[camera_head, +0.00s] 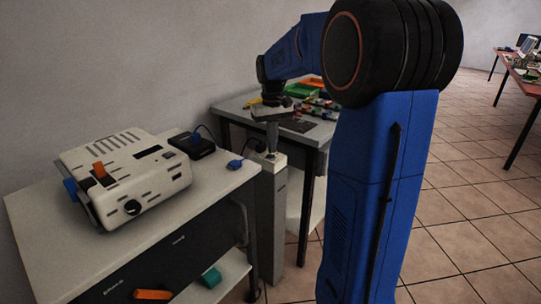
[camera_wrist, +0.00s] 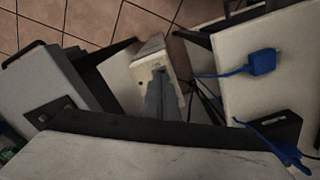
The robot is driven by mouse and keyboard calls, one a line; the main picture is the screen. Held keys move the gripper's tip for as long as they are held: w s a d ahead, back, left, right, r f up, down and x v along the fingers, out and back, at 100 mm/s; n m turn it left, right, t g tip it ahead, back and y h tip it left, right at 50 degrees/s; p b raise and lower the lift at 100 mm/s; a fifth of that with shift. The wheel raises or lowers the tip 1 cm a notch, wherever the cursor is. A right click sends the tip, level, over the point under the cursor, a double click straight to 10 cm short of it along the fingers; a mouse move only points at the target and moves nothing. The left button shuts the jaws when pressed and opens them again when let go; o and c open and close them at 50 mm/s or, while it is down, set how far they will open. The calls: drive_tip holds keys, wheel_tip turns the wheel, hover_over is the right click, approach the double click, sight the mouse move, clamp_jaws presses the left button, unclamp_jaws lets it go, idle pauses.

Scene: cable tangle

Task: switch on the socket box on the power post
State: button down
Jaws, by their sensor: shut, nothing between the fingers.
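The grey power post (camera_head: 271,225) stands in the gap between two tables, with the pale socket box (camera_head: 282,161) on its top. In the wrist view the box's light top (camera_wrist: 141,74) shows beside and behind my fingers. My gripper (camera_head: 271,151) is shut and empty, pointing down at the box top; it also shows in the wrist view (camera_wrist: 160,72). The fingertips are at or just above the box; I cannot tell whether they touch. The fingers hide part of the top, and I cannot make out the switch or its position.
A white machine (camera_head: 125,175) stands on the near table. A black box (camera_head: 191,145) and a blue plug (camera_head: 237,163) on a blue cable lie near that table's right end. The far table (camera_head: 231,106) holds coloured trays and small parts. Open tiled floor lies to the right.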

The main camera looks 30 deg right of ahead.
sight(272, 156)
drive_tip(key=shift+f, duration=0.7)
idle(0.8)
drive_tip(key=shift+r, duration=3.5)
drive_tip(key=s+a+f+n+t, duration=0.1)
drive_tip(key=s+a, duration=0.4)
drive_tip(key=s, duration=0.3)
drive_tip(key=s+a+t, duration=0.1)
drive_tip(key=s+a, duration=0.4)
drive_tip(key=s, duration=0.2)
drive_tip(key=s+a+f+t, duration=0.1)
drive_tip(key=s+a+f, duration=0.1)
drive_tip(key=s, duration=0.3)
drive_tip(key=s+a+f+t, duration=0.1)
drive_tip(key=s+a+f, duration=0.1)
drive_tip(key=s+f, duration=0.2)
drive_tip(key=s+a+f+n, duration=0.1)
drive_tip(key=s+f, duration=0.2)
drive_tip(key=s, duration=0.3)
drive_tip(key=shift+a+t, duration=0.4)
